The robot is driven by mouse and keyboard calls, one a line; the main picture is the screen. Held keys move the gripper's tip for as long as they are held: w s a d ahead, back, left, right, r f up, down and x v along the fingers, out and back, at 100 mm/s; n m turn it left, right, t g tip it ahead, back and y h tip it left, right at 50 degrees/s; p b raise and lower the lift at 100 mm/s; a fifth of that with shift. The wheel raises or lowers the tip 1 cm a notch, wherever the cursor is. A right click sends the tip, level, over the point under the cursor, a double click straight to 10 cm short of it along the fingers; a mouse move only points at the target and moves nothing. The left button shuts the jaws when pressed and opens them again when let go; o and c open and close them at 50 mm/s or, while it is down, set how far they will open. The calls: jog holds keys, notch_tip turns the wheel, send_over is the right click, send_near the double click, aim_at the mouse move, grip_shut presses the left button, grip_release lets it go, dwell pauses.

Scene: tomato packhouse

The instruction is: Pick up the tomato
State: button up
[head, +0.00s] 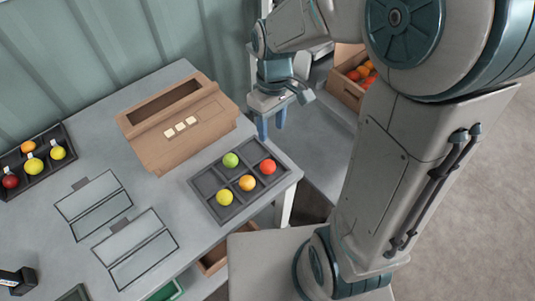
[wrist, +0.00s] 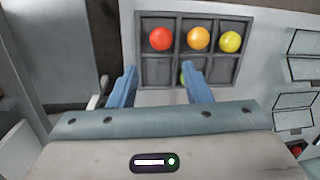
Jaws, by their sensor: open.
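A dark tray (head: 211,207) with six compartments lies near the table's right corner. Its near row holds a red tomato (head: 268,167), an orange tomato (head: 246,183) and a yellow tomato (head: 224,197). A green tomato (head: 231,160) sits in the middle of the far row, between two empty compartments. My gripper (head: 271,122) is open and empty, above and beyond the tray's far side. In the wrist view its blue fingers (wrist: 159,70) point towards the tray (wrist: 180,22). The right finger partly hides the green tomato there; the red tomato (wrist: 161,39) is clear.
A brown wooden box (head: 160,146) with pale buttons stands on the table left of my gripper. Another dark tray (head: 65,165) with several fruits is at the far left. Flat framed panels (head: 93,206) lie on the table. A wooden crate (head: 345,92) of tomatoes stands behind my arm.

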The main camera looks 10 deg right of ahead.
send_over(268, 162)
jog(key=f, duration=0.8)
jog(key=shift+w+d+f, duration=0.25)
jog(key=shift+w, duration=0.05)
jog(key=shift+s+a+f, duration=0.15)
jog(key=shift+f, duration=1.2)
jog(key=shift+s+a+f, duration=0.1)
jog(key=shift+s+f, duration=0.05)
jog(key=shift+f, duration=1.15)
jog(key=c, duration=0.3)
